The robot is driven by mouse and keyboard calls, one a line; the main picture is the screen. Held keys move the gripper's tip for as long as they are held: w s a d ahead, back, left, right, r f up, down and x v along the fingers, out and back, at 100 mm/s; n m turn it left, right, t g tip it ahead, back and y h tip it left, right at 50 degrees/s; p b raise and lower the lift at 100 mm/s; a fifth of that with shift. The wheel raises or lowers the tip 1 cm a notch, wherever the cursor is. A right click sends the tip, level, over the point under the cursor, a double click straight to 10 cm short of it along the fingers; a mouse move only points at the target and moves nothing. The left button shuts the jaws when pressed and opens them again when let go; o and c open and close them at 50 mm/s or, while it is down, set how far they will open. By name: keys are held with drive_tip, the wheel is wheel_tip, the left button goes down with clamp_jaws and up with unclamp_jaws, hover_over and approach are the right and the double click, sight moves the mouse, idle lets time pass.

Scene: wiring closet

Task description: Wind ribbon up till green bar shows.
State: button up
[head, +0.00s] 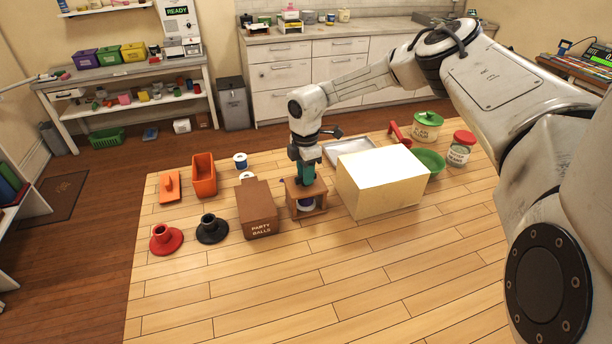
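My gripper (305,176) points straight down over the box's top. A teal upright piece shows between the dark fingers and the box; I cannot tell whether it is a knob being gripped or part of the fingers. The ribbon and a green bar cannot be made out.
A brown "PARTY BALLS" box (258,214) stands close left and a large cream block (382,184) close right. The front floor is clear.

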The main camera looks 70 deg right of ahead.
drive_tip(key=shift+o, duration=1.1)
drive_tip(key=shift+r, duration=1.3)
